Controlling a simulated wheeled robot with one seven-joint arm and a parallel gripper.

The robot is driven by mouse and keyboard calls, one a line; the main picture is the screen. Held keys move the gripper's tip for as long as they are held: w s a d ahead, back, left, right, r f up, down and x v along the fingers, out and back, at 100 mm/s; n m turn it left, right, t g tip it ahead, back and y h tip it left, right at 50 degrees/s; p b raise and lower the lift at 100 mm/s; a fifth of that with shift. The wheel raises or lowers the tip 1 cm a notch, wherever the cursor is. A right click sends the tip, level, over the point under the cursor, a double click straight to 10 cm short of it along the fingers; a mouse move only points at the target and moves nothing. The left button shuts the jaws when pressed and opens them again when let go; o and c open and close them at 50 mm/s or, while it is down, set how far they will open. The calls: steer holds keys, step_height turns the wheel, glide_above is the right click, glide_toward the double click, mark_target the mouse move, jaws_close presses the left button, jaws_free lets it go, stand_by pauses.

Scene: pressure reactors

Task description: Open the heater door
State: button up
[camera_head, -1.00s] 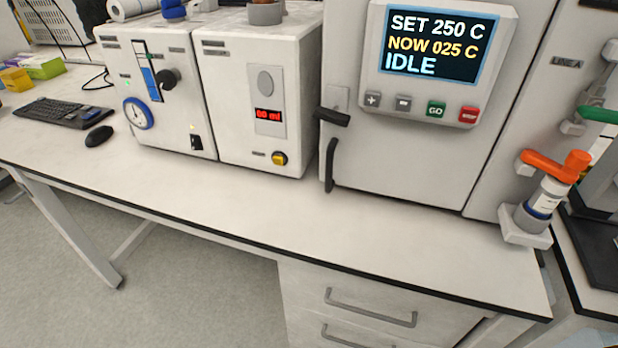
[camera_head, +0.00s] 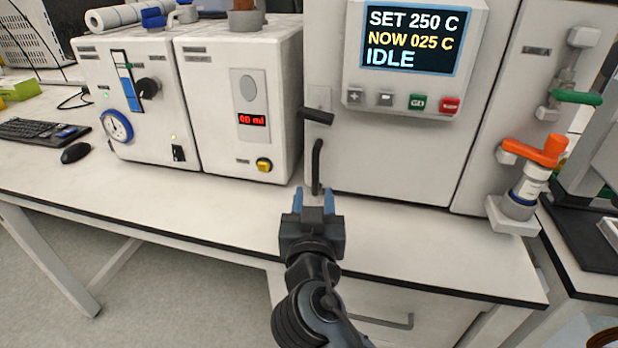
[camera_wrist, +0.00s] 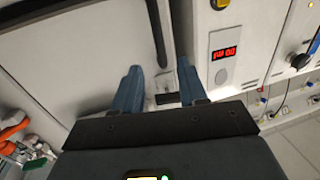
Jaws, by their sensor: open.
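The heater door (camera_head: 400,165) is a pale grey panel below a display reading SET 250 C, NOW 025 C, IDLE. It looks closed. Its dark vertical handle (camera_head: 317,168) is at the door's lower left edge, with a black latch lever (camera_head: 318,116) above it. My gripper (camera_head: 314,196) is open and empty, its blue fingers pointing towards the door just below the handle in the head view. In the wrist view, the handle (camera_wrist: 157,35) lies beyond the fingertips, and the black latch (camera_wrist: 168,98) shows between the fingers. I see no contact with the handle.
A white pump box (camera_head: 240,105) with a red readout stands close to the left of the door. An orange-handled valve (camera_head: 533,152) stands to the right. The bench top (camera_head: 400,232) before the door is clear.

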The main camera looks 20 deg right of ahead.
mark_target(316, 170)
steer(key=p+x, duration=0.1)
steer(key=x, duration=0.6)
steer(key=shift+w+d+p, duration=0.15)
steer(key=shift+w+p, duration=0.15)
steer(key=shift+p, duration=0.1)
jaws_close()
stand_by(0.3)
